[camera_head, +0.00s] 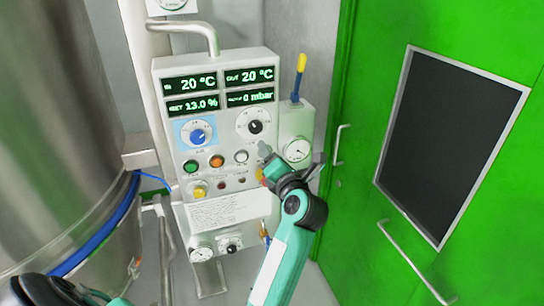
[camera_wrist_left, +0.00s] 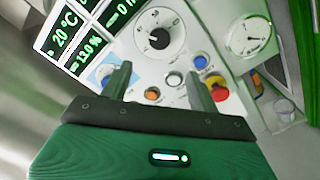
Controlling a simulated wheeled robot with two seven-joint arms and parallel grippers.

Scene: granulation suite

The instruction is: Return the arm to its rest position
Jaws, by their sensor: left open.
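My left arm rises from the bottom middle of the head view, and its dark gripper (camera_head: 287,170) is in front of the lower right of the control panel (camera_head: 217,146). In the left wrist view the gripper's two fingers (camera_wrist_left: 160,88) are apart, with nothing between them. The panel's buttons and dials show beyond them. A red mushroom button (camera_wrist_left: 217,90) on a yellow base shows just right of the right finger. In the head view the gripper partly hides this button. I cannot tell whether the gripper touches the panel. My right gripper is not in view.
A large steel vessel (camera_head: 60,140) with a blue band stands at the left. A green door (camera_head: 360,130) with a dark window (camera_head: 445,145) and handles is at the right. A pressure gauge (camera_head: 298,150) and blue-yellow lever (camera_head: 298,78) are close to the gripper.

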